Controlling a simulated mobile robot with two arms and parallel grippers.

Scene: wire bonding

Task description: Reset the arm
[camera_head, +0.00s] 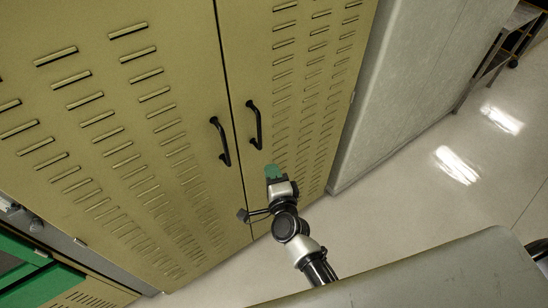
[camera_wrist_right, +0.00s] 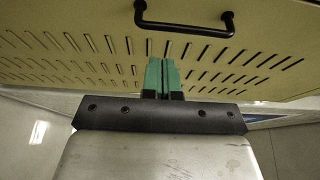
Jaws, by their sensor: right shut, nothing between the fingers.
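My right gripper (camera_head: 274,171) has green fingers and points at the yellow cabinet, just below its door handles in the head view. In the right wrist view the green fingers (camera_wrist_right: 162,76) are together and hold nothing. The cabinet (camera_head: 185,215) has two slotted doors. Two black handles, the left one (camera_head: 221,142) and the right one (camera_head: 254,125), stand on either side of the door seam. The doors look closed. One handle (camera_wrist_right: 185,27) also shows ahead of the fingers in the right wrist view. My left gripper is not in view.
A grey cabinet or panel (camera_head: 395,85) stands right of the yellow cabinet. Shiny floor (camera_head: 400,210) lies open at the right. A green-framed unit (camera_head: 38,275) is at the lower left. A dark-legged stand (camera_head: 495,55) is at the upper right.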

